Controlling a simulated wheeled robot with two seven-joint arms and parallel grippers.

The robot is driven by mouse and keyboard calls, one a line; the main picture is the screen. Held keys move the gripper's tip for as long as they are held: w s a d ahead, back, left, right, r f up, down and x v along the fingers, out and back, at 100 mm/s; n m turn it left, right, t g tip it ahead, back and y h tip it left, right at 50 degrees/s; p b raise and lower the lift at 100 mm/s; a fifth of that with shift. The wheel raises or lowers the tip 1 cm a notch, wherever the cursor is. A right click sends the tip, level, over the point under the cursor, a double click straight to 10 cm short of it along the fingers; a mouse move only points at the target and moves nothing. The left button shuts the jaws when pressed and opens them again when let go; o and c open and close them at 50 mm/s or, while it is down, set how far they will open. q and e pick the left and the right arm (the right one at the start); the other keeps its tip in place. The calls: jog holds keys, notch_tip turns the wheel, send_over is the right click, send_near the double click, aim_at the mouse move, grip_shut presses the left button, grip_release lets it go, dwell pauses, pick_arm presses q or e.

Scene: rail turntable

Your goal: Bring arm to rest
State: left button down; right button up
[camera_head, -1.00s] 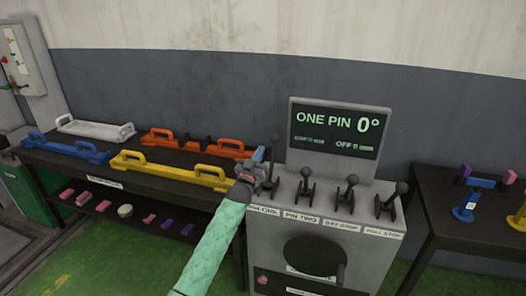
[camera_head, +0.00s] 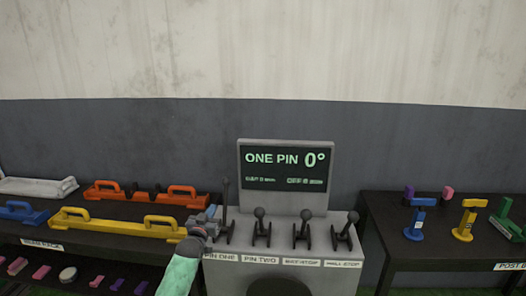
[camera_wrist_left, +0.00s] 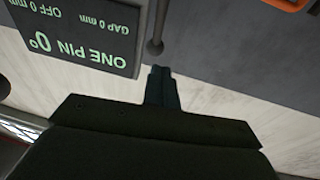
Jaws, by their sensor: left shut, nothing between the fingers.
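My left gripper (camera_head: 212,215) is at the left end of the grey control console (camera_head: 222,279), beside the leftmost lever (camera_head: 225,200), which stands upright above the label PIN ONE. In the left wrist view the fingers (camera_wrist_left: 161,72) are closed together and empty. The lever's knob (camera_wrist_left: 155,47) shows just past their tips; I cannot tell whether they touch. My left arm (camera_head: 180,270) in its mint sleeve reaches up from the bottom of the head view. My right gripper is not in view.
The console screen (camera_head: 286,180) reads ONE PIN 0°. Three more levers stand to the right, one of them (camera_head: 262,228) above PIN TWO. A left bench holds a yellow handled bar (camera_head: 115,227) and orange one (camera_head: 150,196). A right table (camera_head: 385,235) holds blue and yellow posts.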

pick_arm(q)
jog(key=s+d+f+g+y, duration=0.1)
jog(key=s+d+f+g, duration=0.1)
jog(key=s+f+g, duration=0.7)
jog(key=s+d+f+g+y, duration=0.1)
jog(key=s+d+f+g, duration=0.15)
jog(key=s+f, duration=1.15)
jog(key=s+d+f+g, duration=0.1)
jog(key=s+f+g, duration=0.1)
jog(key=s+f, duration=0.5)
jog(key=s+d+f+g, duration=0.1)
jog(key=s+f, duration=0.7)
jog(key=s, duration=1)
jog(key=s+d+f+g, duration=0.1)
jog(key=s+f+g, duration=0.2)
jog(key=s+f, duration=0.4)
jog(key=s, duration=0.5)
jog(key=shift+s+d+f, duration=0.2)
jog(key=shift+s+f, duration=0.1)
jog(key=shift+s, duration=0.1)
